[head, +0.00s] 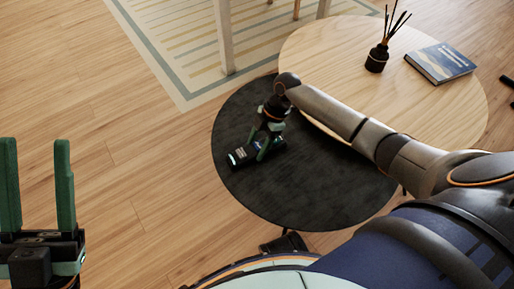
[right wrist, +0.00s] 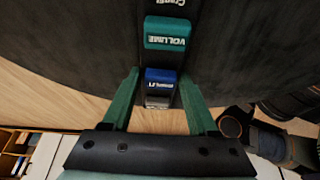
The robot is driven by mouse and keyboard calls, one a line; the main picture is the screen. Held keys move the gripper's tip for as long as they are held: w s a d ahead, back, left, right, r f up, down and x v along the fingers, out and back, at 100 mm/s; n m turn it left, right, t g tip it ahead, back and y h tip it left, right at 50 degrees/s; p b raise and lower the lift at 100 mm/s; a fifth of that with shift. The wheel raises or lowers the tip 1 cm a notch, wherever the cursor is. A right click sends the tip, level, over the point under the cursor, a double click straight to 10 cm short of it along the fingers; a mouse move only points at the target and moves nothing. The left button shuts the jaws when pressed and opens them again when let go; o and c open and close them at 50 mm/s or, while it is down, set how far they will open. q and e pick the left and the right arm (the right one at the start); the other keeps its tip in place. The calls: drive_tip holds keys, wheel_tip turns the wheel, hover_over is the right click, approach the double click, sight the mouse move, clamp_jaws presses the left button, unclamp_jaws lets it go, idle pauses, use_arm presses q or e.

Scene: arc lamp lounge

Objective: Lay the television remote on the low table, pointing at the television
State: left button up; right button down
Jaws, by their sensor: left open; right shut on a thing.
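The television remote (head: 240,157) is a dark bar with labelled buttons, over the round black table (head: 330,195). My right gripper (head: 264,149) is shut on it. In the right wrist view the remote (right wrist: 165,55) runs up and down between the green fingers of my right gripper (right wrist: 160,78), with a teal "VOLUME" button and a blue button showing. I cannot tell whether the remote touches the table top. My left gripper (head: 38,185) is open and empty, above the floor at the left. No television is in view.
A round light-wood table (head: 350,45) adjoins the black one, bearing a reed diffuser (head: 377,58) and a blue book (head: 440,62). A striped rug (head: 180,45) and pale furniture legs (head: 224,40) lie behind. The black table's top is otherwise bare. Wooden floor at the left is clear.

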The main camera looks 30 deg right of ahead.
drive_tip(key=shift+r, duration=0.1)
drive_tip(key=shift+f, duration=0.2)
drive_tip(key=shift+c, duration=0.9)
unclamp_jaws()
